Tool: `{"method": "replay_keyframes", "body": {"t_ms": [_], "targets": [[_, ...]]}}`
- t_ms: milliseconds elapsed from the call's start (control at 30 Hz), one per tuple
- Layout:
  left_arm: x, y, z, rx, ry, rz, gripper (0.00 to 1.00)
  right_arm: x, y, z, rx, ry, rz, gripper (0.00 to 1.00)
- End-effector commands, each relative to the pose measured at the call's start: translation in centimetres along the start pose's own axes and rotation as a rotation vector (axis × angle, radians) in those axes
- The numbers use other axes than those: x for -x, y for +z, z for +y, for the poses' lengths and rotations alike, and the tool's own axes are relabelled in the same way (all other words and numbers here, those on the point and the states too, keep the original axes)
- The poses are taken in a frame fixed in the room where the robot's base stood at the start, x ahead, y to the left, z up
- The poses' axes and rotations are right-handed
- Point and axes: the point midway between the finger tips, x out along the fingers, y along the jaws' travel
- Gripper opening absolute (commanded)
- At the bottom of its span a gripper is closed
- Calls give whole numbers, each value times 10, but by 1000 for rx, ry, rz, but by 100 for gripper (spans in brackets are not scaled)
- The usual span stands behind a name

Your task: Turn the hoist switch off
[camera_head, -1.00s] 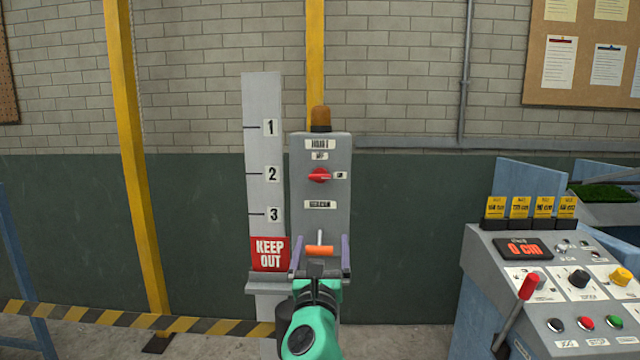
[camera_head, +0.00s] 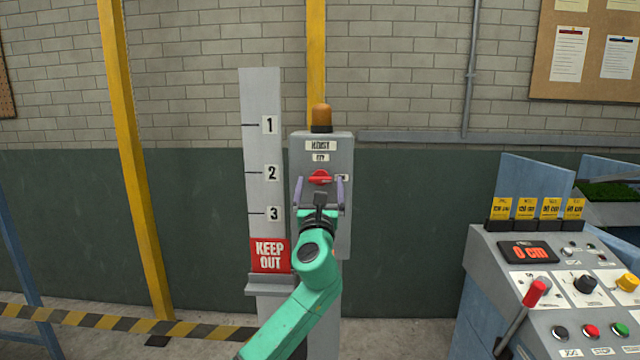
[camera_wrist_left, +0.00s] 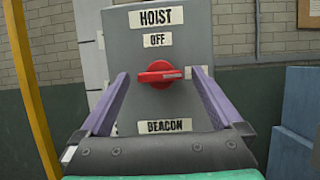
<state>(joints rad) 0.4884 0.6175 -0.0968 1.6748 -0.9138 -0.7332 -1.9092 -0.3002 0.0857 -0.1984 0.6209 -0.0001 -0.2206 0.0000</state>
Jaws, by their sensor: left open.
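The hoist switch is a red rotary knob (camera_head: 320,177) on the grey hoist box (camera_head: 342,228). In the left wrist view the red knob (camera_wrist_left: 159,74) lies sideways, its narrow end pointing right, below the OFF label (camera_wrist_left: 157,40). My left gripper (camera_head: 320,181) is open, with its two purple fingers on either side of the knob. In the left wrist view the knob sits between the fingers (camera_wrist_left: 160,76), with gaps at both sides; I cannot tell how near in depth. The arm hides the lower box. My right gripper is not in view.
An amber beacon (camera_head: 321,117) tops the box. A numbered post (camera_head: 261,100) with a KEEP OUT sign (camera_head: 269,255) stands left of it. A control console (camera_head: 490,262) with a red-handled lever (camera_head: 536,292) stands at the right. Striped tape (camera_head: 120,322) runs low at the left.

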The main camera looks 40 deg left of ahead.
Motion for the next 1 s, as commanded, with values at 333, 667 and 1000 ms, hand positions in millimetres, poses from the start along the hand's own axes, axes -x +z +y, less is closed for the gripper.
{"method": "replay_keyframes", "body": {"t_ms": [333, 667, 1000], "targets": [[1, 0, 0, 0, 0, 0, 31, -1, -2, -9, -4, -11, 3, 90], [1, -1, -1, 21, 9, 1, 14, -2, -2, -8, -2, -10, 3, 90], [1, -1, -3, 185, 77, 1, 14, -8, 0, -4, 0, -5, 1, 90]]}}
